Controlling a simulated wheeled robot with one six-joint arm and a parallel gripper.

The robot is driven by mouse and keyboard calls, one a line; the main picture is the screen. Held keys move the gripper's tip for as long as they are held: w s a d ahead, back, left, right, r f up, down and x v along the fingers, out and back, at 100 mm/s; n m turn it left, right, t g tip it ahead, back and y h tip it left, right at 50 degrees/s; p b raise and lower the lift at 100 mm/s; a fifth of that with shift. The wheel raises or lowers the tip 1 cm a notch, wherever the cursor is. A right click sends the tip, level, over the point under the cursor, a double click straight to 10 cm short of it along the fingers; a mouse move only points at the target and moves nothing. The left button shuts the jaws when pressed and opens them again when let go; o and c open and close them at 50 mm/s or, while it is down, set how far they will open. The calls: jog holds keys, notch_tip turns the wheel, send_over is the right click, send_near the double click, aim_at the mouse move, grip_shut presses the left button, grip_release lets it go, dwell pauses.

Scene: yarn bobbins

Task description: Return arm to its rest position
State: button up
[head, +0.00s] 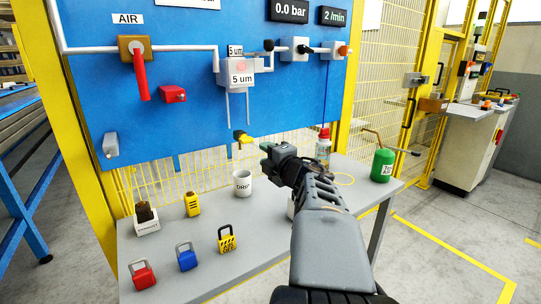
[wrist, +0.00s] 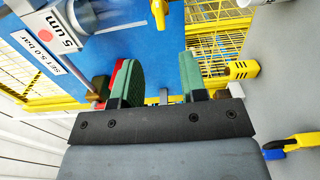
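My arm reaches out over the grey table (head: 190,245) toward the blue panel (head: 200,125) in the head view. My gripper (head: 268,152) is above the table's back part, in front of the yellow mesh and just below a yellow-ended fitting (head: 242,137). In the wrist view, the two green fingers of my gripper (wrist: 161,80) stand apart with nothing held between them. Blue panel and yellow mesh show through the gap. My arm hides part of the table and most of a white object beside it.
On the table are a white mug (head: 242,183), red (head: 142,275), blue (head: 187,258) and yellow (head: 227,240) padlocks, a yellow device (head: 192,204), a brown block in a holder (head: 146,218), a red-capped bottle (head: 323,147) and a green can (head: 382,165). A filter unit (head: 237,75) hangs above.

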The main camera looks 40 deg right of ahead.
jog(key=shift+s+a, duration=0.1)
jog(key=shift+s, duration=0.55)
jog(key=shift+r, duration=0.1)
jog(key=w+a+r+m+g+h+p, duration=0.1)
jog(key=a+r+m+g+h+p, duration=0.4)
jog(key=m+p, duration=0.65)
jog(key=s+a+f+m+g+y+p, duration=0.2)
jog(key=s+a+f+g+y+p, duration=0.1)
jog(key=a, duration=0.6)
jog(key=s+a+f+m+g+y+p, duration=0.3)
jog(key=s+a+g+p, duration=0.3)
jog(key=s+a, duration=0.3)
jog(key=shift+a+y+p, duration=0.5)
jog(key=shift+a+y, duration=0.3)
jog(key=shift+y, duration=0.1)
